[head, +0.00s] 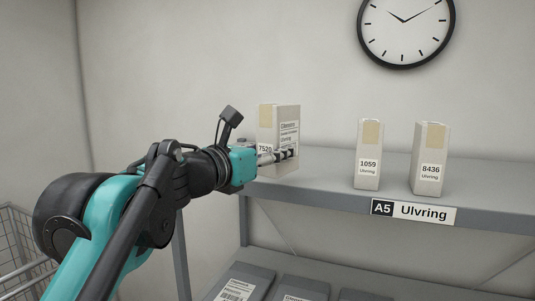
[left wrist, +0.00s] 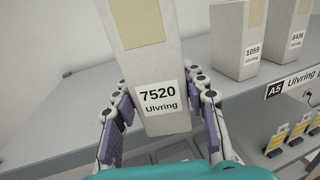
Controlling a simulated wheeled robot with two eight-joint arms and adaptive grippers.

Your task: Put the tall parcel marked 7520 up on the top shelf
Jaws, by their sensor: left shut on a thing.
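The tall pale parcel marked 7520 (head: 288,114) is upright at the left end of the top shelf (head: 325,182). It also shows large in the left wrist view (left wrist: 160,65), its 7520 label facing the camera. My left gripper (head: 279,156) is shut on the parcel, with one finger on each side of its lower part. In the left wrist view the parcel's bottom overlaps the shelf's front edge. I cannot tell whether the parcel touches the shelf. My right gripper is not in view.
Parcels 1059 (head: 368,145) and 8436 (head: 429,150) stand upright to the right on the top shelf, with bare shelf left of them. The A5 Ulvring sign (head: 413,212) is on the front edge. Several flat grey parcels (head: 245,280) lie below. A wire cage (head: 18,245) stands at left.

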